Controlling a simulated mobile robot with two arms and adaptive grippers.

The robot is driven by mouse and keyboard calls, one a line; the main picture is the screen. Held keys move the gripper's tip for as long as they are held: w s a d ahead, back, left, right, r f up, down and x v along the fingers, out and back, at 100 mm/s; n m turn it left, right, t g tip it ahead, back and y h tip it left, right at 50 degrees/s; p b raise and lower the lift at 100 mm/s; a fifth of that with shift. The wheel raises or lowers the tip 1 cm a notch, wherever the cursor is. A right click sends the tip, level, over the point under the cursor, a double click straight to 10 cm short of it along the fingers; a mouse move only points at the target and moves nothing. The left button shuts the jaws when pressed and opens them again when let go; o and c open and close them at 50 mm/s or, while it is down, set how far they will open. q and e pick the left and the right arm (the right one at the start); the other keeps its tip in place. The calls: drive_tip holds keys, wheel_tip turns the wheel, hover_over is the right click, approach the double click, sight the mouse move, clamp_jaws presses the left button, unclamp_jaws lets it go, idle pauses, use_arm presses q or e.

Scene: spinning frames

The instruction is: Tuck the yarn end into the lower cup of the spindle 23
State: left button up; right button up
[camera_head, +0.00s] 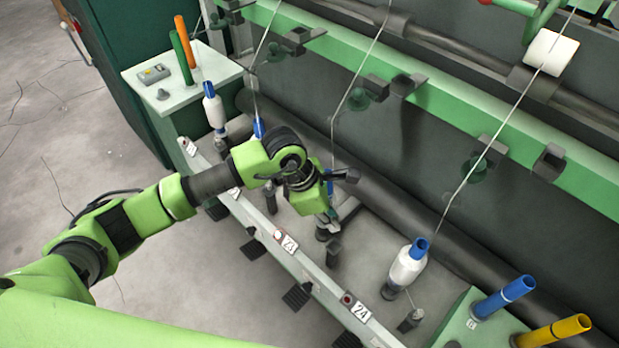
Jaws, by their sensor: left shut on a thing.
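My left arm reaches in from the left, over the rail, to the spindle (322,234) behind the plate that seems to read 23 (287,243). My left gripper (331,214) points down at this spindle and is shut; what it grips is too small to make out, perhaps the yarn end. A blue tube (329,184) shows beside the gripper, partly hidden by it. A yarn (350,92) runs from above down to this place; its end is hidden. The lower cup is not clearly visible behind the gripper. My right gripper is out of view.
A wound white bobbin (407,266) stands near plate 24 (361,312). Another bobbin (214,108) stands at the left. Blue and yellow tubes (553,332) stick up at the lower right. A dark roller (390,195) runs behind the spindles. The floor at left is open.

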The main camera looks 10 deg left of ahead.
use_arm(q)
drive_tip(key=shift+s+d+f, duration=0.3)
drive_tip(key=shift+f, duration=0.35)
drive_tip(key=shift+f+b, duration=1.35)
drive_tip(key=shift+f, duration=1)
drive_tip(key=shift+f+b, duration=1.1)
drive_tip(key=shift+f, duration=0.05)
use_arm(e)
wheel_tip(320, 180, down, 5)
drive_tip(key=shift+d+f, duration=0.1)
use_arm(q)
drive_tip(key=o, duration=0.8)
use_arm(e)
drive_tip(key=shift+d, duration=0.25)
